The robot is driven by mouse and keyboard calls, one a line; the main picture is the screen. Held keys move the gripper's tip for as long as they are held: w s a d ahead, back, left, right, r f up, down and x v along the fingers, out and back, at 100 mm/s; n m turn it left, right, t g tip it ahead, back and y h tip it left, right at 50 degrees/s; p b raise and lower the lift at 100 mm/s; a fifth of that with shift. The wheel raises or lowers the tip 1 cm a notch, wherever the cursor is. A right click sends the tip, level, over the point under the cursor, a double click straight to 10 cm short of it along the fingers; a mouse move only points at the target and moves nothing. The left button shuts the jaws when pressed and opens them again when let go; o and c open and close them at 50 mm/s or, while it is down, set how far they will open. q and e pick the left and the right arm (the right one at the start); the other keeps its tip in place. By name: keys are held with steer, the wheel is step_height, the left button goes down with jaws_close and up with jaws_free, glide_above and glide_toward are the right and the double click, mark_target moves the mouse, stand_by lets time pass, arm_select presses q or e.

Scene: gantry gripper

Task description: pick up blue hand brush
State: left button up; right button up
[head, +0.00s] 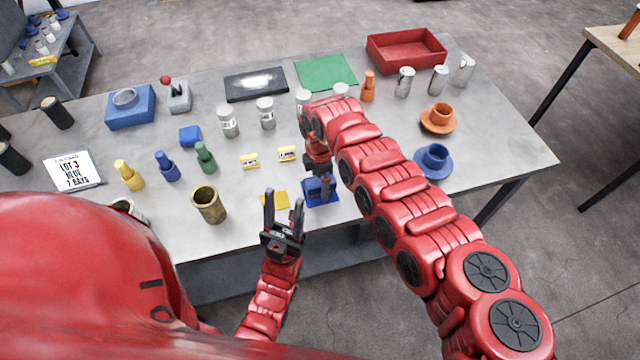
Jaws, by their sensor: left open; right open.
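A blue item (314,184), which may be the blue hand brush, is at the near edge of the table. A flat blue patch (331,198) lies under it.
The right end of the table is clear.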

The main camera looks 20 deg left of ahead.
steer(key=shift+f+b, duration=0.2)
steer(key=shift+b, duration=0.1)
stand_by(0.4)
jaws_close()
stand_by(0.3)
steer(key=shift+r, duration=0.1)
